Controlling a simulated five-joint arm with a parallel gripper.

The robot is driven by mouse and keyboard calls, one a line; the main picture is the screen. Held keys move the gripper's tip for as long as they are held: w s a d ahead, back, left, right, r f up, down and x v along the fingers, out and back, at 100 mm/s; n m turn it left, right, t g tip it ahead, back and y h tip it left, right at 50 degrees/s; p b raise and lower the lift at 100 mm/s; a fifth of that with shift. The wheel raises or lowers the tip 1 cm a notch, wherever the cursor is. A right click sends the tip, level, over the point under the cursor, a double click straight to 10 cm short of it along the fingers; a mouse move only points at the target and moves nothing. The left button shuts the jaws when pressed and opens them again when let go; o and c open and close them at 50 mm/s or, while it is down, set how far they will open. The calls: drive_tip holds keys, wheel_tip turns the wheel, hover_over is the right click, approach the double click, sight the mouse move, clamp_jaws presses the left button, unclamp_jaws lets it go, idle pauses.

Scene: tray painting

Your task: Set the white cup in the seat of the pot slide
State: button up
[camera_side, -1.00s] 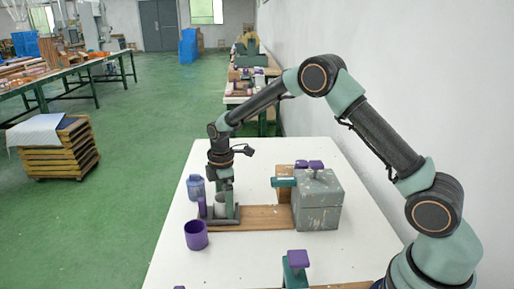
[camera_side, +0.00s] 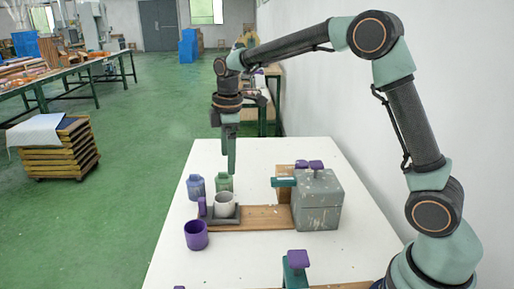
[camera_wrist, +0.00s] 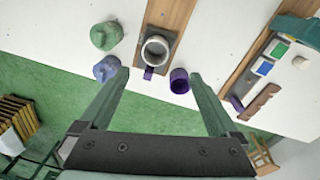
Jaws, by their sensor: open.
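The white cup (camera_side: 225,205) stands upright in the grey seat (camera_side: 232,221) of the pot slide, at the left end of the wooden board (camera_side: 265,218). In the wrist view the cup (camera_wrist: 156,50) shows its round mouth inside the dark seat (camera_wrist: 172,37). A purple handle (camera_side: 202,206) is at the seat's left side. My gripper (camera_side: 231,168) is above and apart from the cup. In the wrist view my gripper (camera_wrist: 158,77) has its fingers wide apart with nothing between them.
A green jar (camera_side: 224,182) and a blue jar (camera_side: 196,187) stand behind the seat. A purple cup (camera_side: 196,236) stands in front. A green post with a purple top (camera_side: 297,260) is nearer.

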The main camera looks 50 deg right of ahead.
drive_tip(key=s+d+r+m+t, duration=0.1)
drive_tip(key=s+r+m+t, duration=0.1)
drive_tip(key=s+m, duration=0.4)
drive_tip(key=s+r+m+t, duration=0.2)
drive_tip(key=s+m, duration=0.3)
drive_tip(key=s, duration=0.8)
drive_tip(key=shift+s+d+r+m+t, duration=0.2)
drive_tip(key=shift+d+r+m+t, duration=0.2)
drive_tip(key=shift+r, duration=0.3)
